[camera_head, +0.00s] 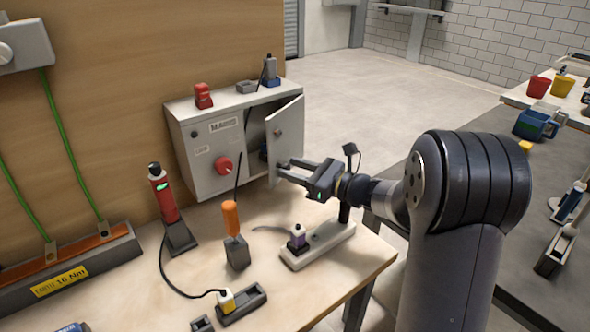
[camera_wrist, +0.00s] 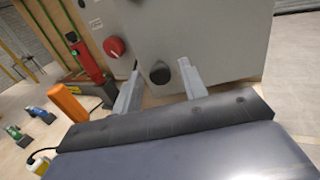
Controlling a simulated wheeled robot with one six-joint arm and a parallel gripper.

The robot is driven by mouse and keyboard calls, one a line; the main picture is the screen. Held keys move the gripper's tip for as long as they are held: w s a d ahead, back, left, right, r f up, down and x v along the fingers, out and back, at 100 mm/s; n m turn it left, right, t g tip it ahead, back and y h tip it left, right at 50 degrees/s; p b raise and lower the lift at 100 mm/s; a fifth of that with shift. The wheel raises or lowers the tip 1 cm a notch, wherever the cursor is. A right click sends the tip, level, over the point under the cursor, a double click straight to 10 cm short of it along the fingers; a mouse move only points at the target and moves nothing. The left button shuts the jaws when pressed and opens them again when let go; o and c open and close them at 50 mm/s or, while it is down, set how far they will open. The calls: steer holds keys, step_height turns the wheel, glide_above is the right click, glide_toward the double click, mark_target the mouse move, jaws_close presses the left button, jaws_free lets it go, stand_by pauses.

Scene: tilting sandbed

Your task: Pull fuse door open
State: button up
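The grey fuse box (camera_head: 202,138) stands against the wooden back panel. Its fuse door (camera_head: 288,125) at the right is partly open, with a dark gap to its left showing the inside. My gripper (camera_head: 282,172) is at the lower part of the door, coming from the right. In the wrist view my gripper (camera_wrist: 160,92) is open, its two fingers apart on either side of a round black knob (camera_wrist: 160,72). Gaps show between knob and fingers; I cannot tell whether either touches. The grey door or box face (camera_wrist: 222,40) fills the upper right there.
A red rotary knob (camera_head: 223,165) is on the box front. A red tool (camera_head: 163,193), an orange-handled tool (camera_head: 231,218) and a white fixture (camera_head: 322,246) stand on the bench (camera_head: 195,277). A dark table (camera_head: 480,180) is at the right. Open floor lies behind the box.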

steer(key=shift+o, duration=0.2)
steer(key=v, duration=1)
steer(key=shift+s+d+b, duration=0.25)
steer(key=shift+d+b, duration=0.05)
steer(key=shift+b, duration=0.1)
